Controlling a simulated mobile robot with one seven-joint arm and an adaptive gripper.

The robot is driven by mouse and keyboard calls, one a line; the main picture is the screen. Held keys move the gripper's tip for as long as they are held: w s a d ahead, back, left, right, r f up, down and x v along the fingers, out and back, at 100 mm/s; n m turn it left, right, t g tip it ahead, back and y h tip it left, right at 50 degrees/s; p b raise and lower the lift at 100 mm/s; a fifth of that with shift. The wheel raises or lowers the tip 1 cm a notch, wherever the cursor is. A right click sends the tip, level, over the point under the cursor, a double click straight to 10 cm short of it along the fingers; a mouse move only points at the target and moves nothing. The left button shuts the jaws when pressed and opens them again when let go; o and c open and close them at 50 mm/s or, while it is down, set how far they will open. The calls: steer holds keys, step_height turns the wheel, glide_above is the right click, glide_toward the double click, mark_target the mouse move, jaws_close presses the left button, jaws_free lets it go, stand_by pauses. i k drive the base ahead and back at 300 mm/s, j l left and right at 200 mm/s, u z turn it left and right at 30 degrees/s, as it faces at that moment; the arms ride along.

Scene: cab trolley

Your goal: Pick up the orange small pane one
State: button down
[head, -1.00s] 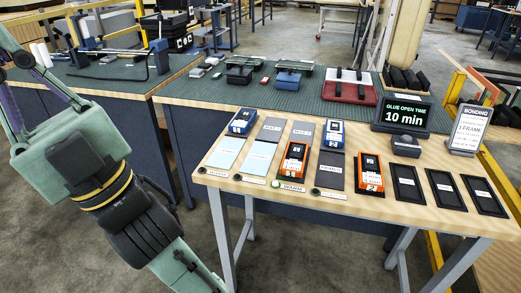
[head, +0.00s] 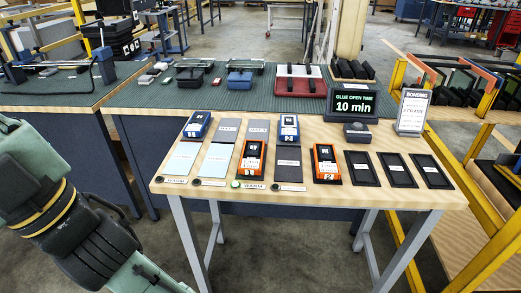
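Two orange-and-black pieces with white labels lie on the wooden table (head: 400,201). The left orange piece (head: 252,161) lies in the front row, in a column below a grey plate. The right orange piece (head: 326,164) carries a mark that looks like a 2. The number on the left one is too small to read surely. Two blue pieces lie behind them, one at the back left (head: 198,127) and one near the middle (head: 289,129). Nothing touches the orange pieces from above. My arm's links show at the lower left, clear of the table; my gripper is out of view.
Three black trays (head: 396,169) lie at the table's right. Light blue plates (head: 182,158) lie at the left. A glue timer reading 10 min (head: 354,104) and a bonding sign (head: 412,111) stand behind. A green-topped bench (head: 150,97) runs along the back; yellow frames stand right.

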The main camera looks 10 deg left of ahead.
mark_target(251, 162)
steer(key=j+z, duration=0.2)
steer(key=j, duration=0.2)
steer(key=k+j+z, duration=0.1)
steer(key=j+z, duration=0.15)
steer(key=k+j+z, duration=0.2)
steer(key=j, duration=0.25)
steer(key=j+z, duration=0.2)
steer(key=j, duration=0.15)
